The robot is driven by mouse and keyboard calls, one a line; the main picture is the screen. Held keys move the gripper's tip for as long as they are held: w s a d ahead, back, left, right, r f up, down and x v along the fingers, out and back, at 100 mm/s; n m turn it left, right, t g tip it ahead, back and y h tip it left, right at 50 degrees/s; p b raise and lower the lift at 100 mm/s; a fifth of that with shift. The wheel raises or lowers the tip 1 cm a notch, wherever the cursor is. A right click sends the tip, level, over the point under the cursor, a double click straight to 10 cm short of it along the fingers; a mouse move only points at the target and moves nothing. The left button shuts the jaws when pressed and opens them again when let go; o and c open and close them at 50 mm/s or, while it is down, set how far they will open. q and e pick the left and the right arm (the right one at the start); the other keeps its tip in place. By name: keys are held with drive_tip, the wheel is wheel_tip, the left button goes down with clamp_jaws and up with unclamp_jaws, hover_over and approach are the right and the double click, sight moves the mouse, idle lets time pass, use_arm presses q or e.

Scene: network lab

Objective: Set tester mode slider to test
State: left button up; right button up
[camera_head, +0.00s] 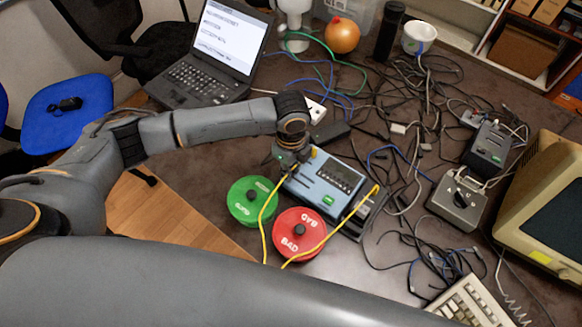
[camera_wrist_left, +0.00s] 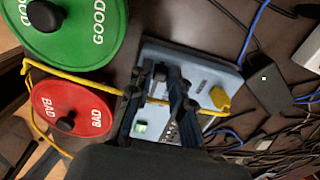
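The blue-grey tester (camera_head: 324,182) lies on the dark table, with a dark panel and a small green-lit part on its face. Yellow cables run from its two ends; it also shows in the left wrist view (camera_wrist_left: 215,82). My left gripper (camera_head: 290,160) is over the tester's upper left end. In the left wrist view my gripper's dark fingers (camera_wrist_left: 161,72) are close together over the tester, crossing the yellow cable; I cannot tell whether the tips touch anything. The mode slider cannot be made out. My right gripper is not in view.
A green GOOD disc (camera_head: 251,201) and a red BAD disc (camera_head: 299,234) with black knobs lie beside the tester. A laptop (camera_head: 215,60) stands behind. Tangled cables cover the table to the right, near a grey box (camera_head: 458,198) and a beige monitor (camera_head: 545,205).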

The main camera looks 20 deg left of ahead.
sight(299, 181)
use_arm(q)
clamp_jaws()
drive_tip(key=shift+s+d+r+p, duration=0.1)
drive_tip(key=shift+d+r+p, duration=0.05)
drive_tip(key=shift+d+p, duration=0.2)
drive_tip(key=shift+s+d+p, duration=0.35)
drive_tip(key=shift+d+p, duration=0.35)
drive_tip(key=shift+d, duration=0.2)
drive_tip(key=o, duration=0.6)
unclamp_jaws()
drive_tip(key=shift+r, duration=0.1)
wheel_tip(299, 181, up, 12)
drive_tip(key=shift+f, duration=0.2)
